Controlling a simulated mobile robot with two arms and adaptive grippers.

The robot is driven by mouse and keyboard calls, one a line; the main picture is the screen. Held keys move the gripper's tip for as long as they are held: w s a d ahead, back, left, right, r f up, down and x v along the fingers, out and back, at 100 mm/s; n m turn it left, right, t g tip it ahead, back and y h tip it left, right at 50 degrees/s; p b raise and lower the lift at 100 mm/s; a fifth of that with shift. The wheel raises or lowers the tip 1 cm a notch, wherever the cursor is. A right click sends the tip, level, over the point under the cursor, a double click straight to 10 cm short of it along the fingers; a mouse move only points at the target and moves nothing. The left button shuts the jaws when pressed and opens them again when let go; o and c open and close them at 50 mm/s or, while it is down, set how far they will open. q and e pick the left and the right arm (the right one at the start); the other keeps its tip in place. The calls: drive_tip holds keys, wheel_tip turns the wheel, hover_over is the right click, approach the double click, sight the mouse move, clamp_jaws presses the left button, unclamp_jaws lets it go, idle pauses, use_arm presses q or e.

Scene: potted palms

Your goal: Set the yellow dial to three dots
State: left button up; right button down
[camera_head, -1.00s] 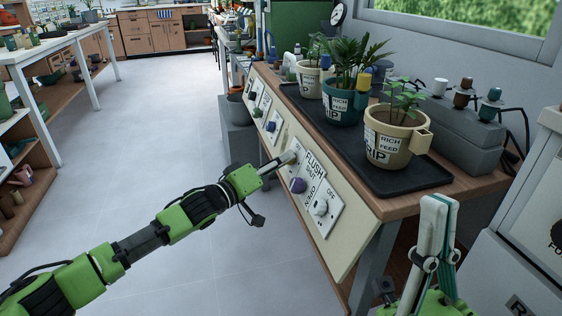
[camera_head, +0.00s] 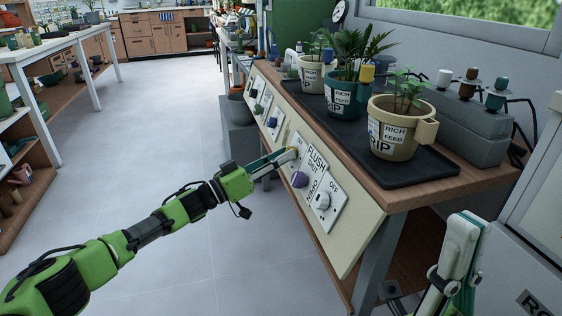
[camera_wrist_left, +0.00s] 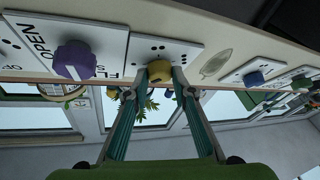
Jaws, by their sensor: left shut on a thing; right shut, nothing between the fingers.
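The yellow dial (camera_wrist_left: 159,71) sits on a white plate with groups of black dots (camera_wrist_left: 172,50) on the slanted panel. My left gripper (camera_wrist_left: 160,76) is shut on the yellow dial, one finger on each side. In the head view, the left gripper (camera_head: 291,156) reaches the panel from the left, and its fingertips mostly hide the dial. I cannot tell which dots the dial points to. My right gripper (camera_head: 466,232) is shut and empty at the lower right, apart from the panel.
A purple dial (camera_wrist_left: 74,60) is beside the yellow one; a white dial (camera_head: 320,201) is nearer on the panel (camera_head: 343,250). A blue dial (camera_wrist_left: 254,78) is on the other side. Potted plants stand on a black tray (camera_head: 400,180) above. The floor (camera_head: 180,120) at left is clear.

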idle(0.3)
use_arm(q)
drive_tip(key=o, duration=1.1)
drive_tip(key=v, duration=1.2)
drive_tip(key=shift+w+f, duration=0.1)
